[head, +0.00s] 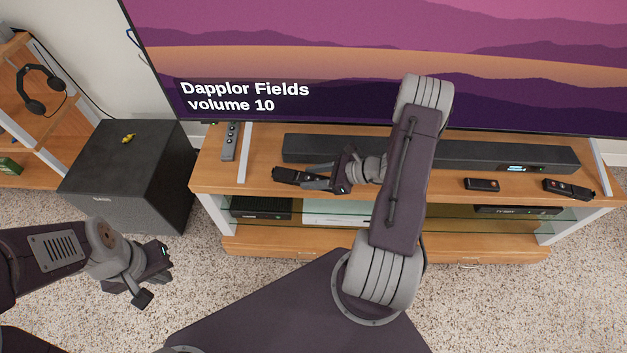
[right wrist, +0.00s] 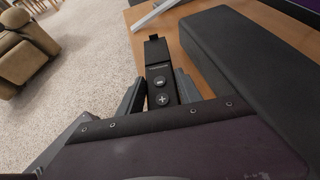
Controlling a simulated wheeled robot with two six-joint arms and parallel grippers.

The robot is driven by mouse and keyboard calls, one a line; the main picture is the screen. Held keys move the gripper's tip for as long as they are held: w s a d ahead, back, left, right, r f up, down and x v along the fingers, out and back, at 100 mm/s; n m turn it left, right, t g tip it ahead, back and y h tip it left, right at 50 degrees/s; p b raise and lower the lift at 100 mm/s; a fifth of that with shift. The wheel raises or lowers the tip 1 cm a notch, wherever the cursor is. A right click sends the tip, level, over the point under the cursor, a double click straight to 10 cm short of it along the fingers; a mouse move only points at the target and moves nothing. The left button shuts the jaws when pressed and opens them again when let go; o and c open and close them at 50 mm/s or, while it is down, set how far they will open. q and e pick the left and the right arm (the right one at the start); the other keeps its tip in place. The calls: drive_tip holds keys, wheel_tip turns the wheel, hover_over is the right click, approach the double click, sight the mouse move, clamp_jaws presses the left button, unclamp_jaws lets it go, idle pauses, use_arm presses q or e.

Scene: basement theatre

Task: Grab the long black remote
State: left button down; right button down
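A long black remote (head: 292,175) lies near the front left of the wooden TV stand, in front of the soundbar. In the right wrist view the remote (right wrist: 158,72) points away from me, with a round button and a plus button showing. My right gripper (head: 312,176) is at its near end, with one finger on each side. In the right wrist view my right gripper (right wrist: 159,80) looks open, with slim gaps beside the remote; contact farther down is hidden. My left gripper (head: 152,275) is open and empty above the carpet.
The soundbar (head: 470,154) runs close behind the long remote. A grey remote (head: 230,141) lies at the stand's left end. A small black device (head: 482,184) and another black remote (head: 568,189) lie to the right. A black subwoofer (head: 125,170) stands left of the TV stand (head: 262,160).

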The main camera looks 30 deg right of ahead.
sight(313, 178)
drive_tip(key=shift+r, duration=0.5)
drive_tip(key=r, duration=0.1)
drive_tip(key=r+p, duration=0.2)
drive_tip(key=shift+w+d+r, duration=0.1)
drive_tip(key=shift+d+r, duration=0.2)
drive_tip(key=w+d+r+p, duration=0.1)
drive_tip(key=d+r, duration=0.1)
drive_tip(key=d, duration=0.1)
drive_tip(key=w+d+r, duration=0.1)
drive_tip(key=d+r, duration=0.1)
drive_tip(key=d, duration=0.2)
drive_tip(key=w+d+r+p, duration=0.1)
drive_tip(key=d+r, duration=0.1)
drive_tip(key=d, duration=0.1)
drive_tip(key=shift+d+r+p, duration=0.2)
drive_tip(key=shift+d+p, duration=0.15)
